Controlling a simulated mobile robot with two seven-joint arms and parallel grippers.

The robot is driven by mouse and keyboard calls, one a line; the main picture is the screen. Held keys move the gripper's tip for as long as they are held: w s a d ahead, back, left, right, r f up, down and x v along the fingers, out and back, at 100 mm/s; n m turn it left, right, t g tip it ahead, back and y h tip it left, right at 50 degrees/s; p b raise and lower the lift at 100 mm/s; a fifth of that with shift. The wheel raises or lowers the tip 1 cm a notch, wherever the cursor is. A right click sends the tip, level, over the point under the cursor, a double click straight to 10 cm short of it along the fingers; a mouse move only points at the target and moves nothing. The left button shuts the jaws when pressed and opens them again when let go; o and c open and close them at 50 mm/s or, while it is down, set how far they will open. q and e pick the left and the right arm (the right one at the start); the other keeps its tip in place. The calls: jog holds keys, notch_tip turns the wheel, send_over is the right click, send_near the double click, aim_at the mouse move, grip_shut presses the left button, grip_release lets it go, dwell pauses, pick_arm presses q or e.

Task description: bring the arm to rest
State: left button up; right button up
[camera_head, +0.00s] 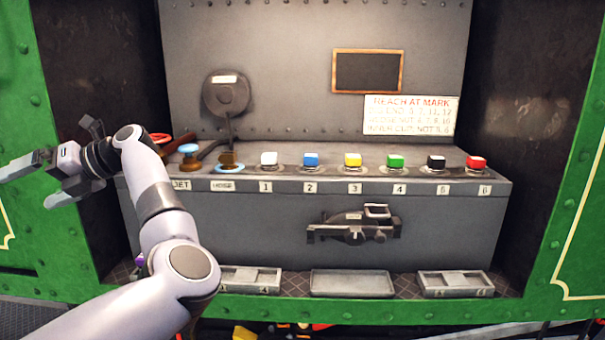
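My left arm (160,210) rises from the bottom left, bends at the elbow and reaches up beside the control ledge. Its gripper (28,190) points left, in front of the green side panel. Its two fingers stand apart with nothing seen between them. It is clear of the knobs on the ledge. My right arm and gripper are not in view.
A grey ledge (440,187) carries several coloured knobs, with numbered labels below. The arm partly hides its left end and a red-handled part (160,138). A dark fitting (355,228) projects from the front. Shallow trays (352,283) lie below. Green walls (575,180) flank the recess.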

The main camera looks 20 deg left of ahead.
pick_arm(q)
jog(key=w+d+m+t+y, duration=0.35)
jog(key=m+t+y, duration=0.3)
jog(key=m, duration=0.25)
jog(key=w+d+m+t+y, duration=0.2)
jog(key=w+m+t+y, duration=0.25)
jog(key=m+y, duration=0.35)
jog(key=w+d+f+m+t+h, duration=0.3)
jog(key=d+f+m+t+h, duration=0.45)
jog(key=m+t+h, duration=0.35)
jog(key=w+d+f+m+t+h, duration=0.2)
jog(key=d+f+m+t+h, duration=0.5)
jog(key=m, duration=0.7)
jog(key=s+d+f+m+g+h, duration=0.2)
jog(key=s+d+f+m+h, duration=0.15)
jog(key=d+f, duration=0.4)
jog(key=s+d+f+m+g+h, duration=0.25)
jog(key=d+f+m+h, duration=0.2)
jog(key=f, duration=0.65)
jog(key=s+d+f+m+g+h, duration=0.1)
jog(key=s+d+f+g, duration=0.1)
jog(key=s+d+f, duration=0.3)
jog(key=s+d+f+m+g+h, duration=0.1)
jog(key=s+d+f+g, duration=0.2)
jog(key=s, duration=0.8)
notch_tip(320, 180, down, 4)
jog(key=shift+s+d+f+m+g, duration=0.15)
jog(key=shift+s+d+m+g, duration=0.2)
jog(key=shift+d, duration=0.9)
